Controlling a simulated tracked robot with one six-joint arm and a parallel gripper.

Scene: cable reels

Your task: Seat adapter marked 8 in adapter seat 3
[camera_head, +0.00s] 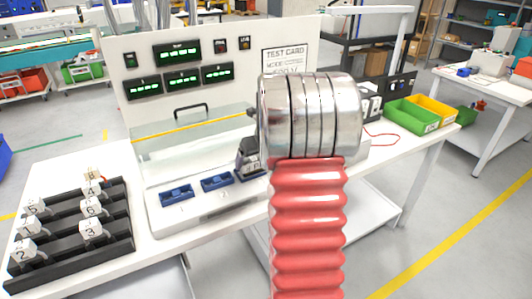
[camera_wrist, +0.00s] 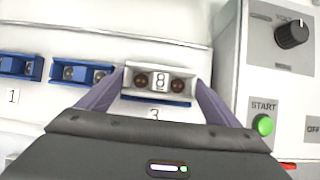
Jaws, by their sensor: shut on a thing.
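The adapter marked 8 (camera_wrist: 160,82) is a pale block with two dark round contacts, upright between my gripper's purple fingers (camera_wrist: 158,92) in the wrist view. My gripper is shut on it. It is lined up over blue adapter seat 3 (camera_wrist: 156,101), whose front edge shows just below it, above the printed 3. I cannot tell whether it is fully down. In the head view my gripper (camera_head: 250,165) is a dark shape at the right end of the seat row, partly hidden by my arm. Two empty blue seats lie left of it (camera_head: 177,195), (camera_head: 217,183).
A black rack (camera_head: 70,250) with several numbered adapters stands at the left. A control box with a knob (camera_wrist: 292,34) and a green START button (camera_wrist: 263,125) stands close right of seat 3. The test panel (camera_head: 225,75) rises behind the seats. Green bin (camera_head: 410,117) at right.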

